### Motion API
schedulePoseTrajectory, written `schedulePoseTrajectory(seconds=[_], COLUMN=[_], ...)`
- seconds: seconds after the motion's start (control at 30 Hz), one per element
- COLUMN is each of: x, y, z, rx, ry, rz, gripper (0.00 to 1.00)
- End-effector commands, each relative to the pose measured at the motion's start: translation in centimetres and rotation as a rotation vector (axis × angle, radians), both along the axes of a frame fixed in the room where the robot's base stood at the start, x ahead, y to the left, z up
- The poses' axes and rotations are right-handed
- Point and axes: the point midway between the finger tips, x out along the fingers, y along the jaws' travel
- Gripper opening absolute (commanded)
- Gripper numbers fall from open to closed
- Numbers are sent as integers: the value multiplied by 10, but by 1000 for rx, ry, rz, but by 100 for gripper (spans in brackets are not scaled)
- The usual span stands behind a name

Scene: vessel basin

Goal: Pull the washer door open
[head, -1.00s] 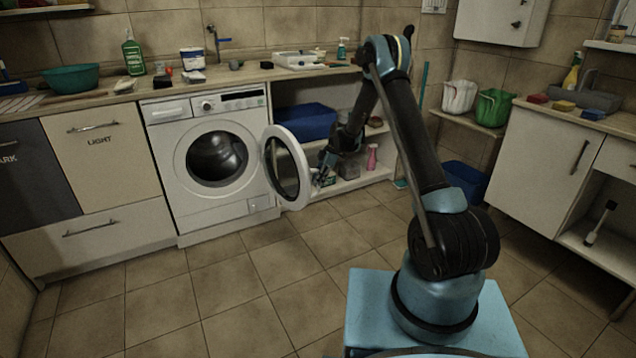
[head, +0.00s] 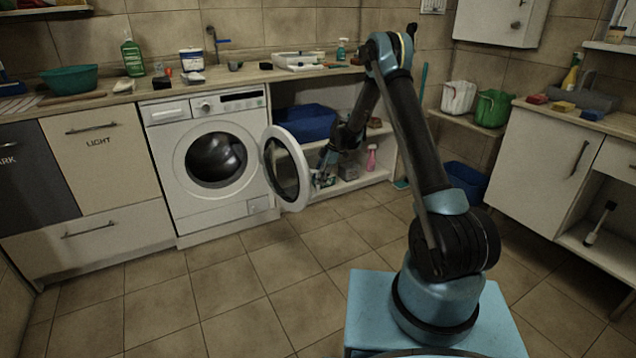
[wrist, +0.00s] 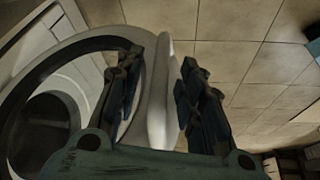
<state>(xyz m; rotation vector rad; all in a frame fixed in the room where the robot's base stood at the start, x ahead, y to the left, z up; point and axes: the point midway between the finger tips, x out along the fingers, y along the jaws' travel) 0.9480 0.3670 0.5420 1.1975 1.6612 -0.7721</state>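The white washer (head: 225,212) stands under the counter at left centre in the head view. Its round door (head: 304,182) is swung wide open on the right of the dark drum opening (head: 215,158). My gripper (head: 323,170) is at the door's right side, partly hidden by the door. In the wrist view, the fingers of my gripper (wrist: 160,62) are spread apart, one on each side of the door's white rim (wrist: 160,110). Gaps show beside the rim, so the gripper looks open around it. Whether a finger touches the door cannot be told.
Right of the washer is an open shelf with a blue bin (head: 305,122) and a pink bottle (head: 371,157). A white cabinet (head: 545,165) stands at the right. The tiled floor (head: 235,290) before the washer is clear.

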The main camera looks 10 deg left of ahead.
Motion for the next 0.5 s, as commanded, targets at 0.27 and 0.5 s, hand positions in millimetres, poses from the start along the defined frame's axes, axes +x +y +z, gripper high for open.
schedulePoseTrajectory(seconds=[0.27,0.5], x=[5,9], y=[-20,-32], z=[49,82], rx=[0,-1], ry=[0,2], rz=[-1,1], gripper=[36,36])
